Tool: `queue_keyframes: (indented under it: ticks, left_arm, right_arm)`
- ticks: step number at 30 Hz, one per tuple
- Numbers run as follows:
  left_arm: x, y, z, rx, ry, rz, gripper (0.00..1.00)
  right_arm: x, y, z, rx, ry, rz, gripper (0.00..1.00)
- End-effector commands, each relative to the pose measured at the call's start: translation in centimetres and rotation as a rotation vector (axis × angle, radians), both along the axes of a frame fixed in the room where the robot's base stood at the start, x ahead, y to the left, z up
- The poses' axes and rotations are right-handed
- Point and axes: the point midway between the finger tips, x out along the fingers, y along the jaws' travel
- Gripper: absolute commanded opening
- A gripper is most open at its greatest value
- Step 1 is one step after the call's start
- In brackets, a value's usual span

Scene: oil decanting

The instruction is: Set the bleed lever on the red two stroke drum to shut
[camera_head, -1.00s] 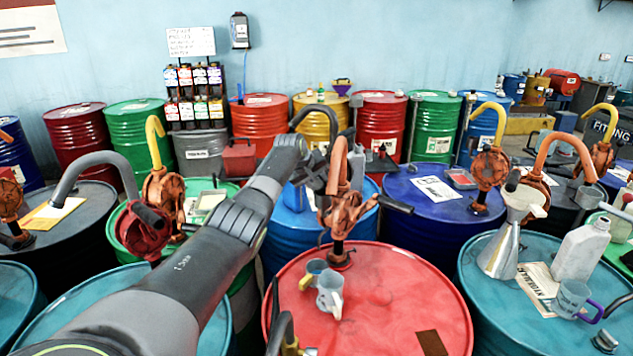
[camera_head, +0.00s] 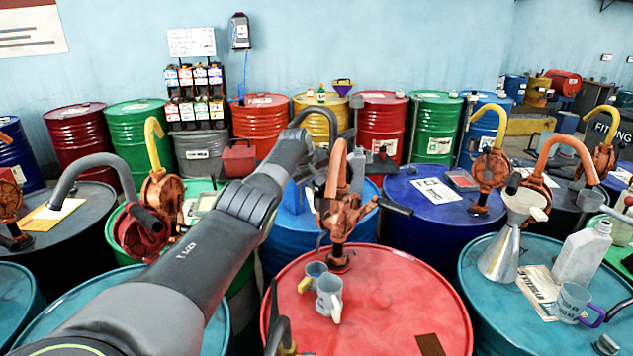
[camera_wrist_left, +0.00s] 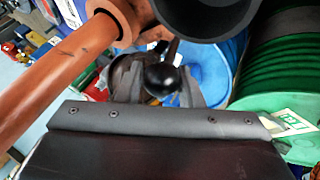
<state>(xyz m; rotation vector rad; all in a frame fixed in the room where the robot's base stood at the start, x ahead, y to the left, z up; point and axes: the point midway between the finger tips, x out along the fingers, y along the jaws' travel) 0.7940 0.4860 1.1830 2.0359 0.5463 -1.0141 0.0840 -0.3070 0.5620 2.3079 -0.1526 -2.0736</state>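The red drum (camera_head: 395,290) in the front middle carries an orange hand pump (camera_head: 342,215) with a curved spout and a black crank handle (camera_head: 396,206). My left arm reaches over from the lower left, and its gripper end (camera_head: 322,160) is behind and beside the pump, largely hidden. In the left wrist view a black ball knob (camera_wrist_left: 162,78) on a short stem lies between the grey fingers of my left gripper (camera_wrist_left: 158,92), which look apart with small gaps beside the knob. I cannot identify the bleed lever for sure. My right gripper is not in view.
A teal drum (camera_head: 520,320) at right holds a funnel (camera_head: 502,250), a white jug (camera_head: 583,252) and a mug (camera_head: 573,302). A blue drum (camera_head: 440,215) stands behind. Pump spouts crowd the space around my arm.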

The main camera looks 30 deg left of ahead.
Motion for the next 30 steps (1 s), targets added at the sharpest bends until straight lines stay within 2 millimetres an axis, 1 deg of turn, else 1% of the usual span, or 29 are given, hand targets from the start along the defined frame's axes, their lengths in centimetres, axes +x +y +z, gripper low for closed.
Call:
queue_keyframes:
  ticks: [1, 20, 24, 30]
  left_arm:
    - [0.2, -0.4, 0.3, -0.002, -0.008, -0.005, 0.39]
    - [0.0, -0.1, 0.0, -0.001, 0.000, -0.001, 0.39]
    - [-0.2, 0.0, 0.3, 0.000, -0.001, 0.000, 0.39]
    - [-0.8, 0.1, 1.3, 0.000, -0.002, 0.000, 0.39]
  right_arm:
    - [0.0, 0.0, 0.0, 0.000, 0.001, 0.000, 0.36]
    - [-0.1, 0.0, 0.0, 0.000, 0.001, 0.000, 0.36]
    - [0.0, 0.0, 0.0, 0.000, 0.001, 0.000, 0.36]
    - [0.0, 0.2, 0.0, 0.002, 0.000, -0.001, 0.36]
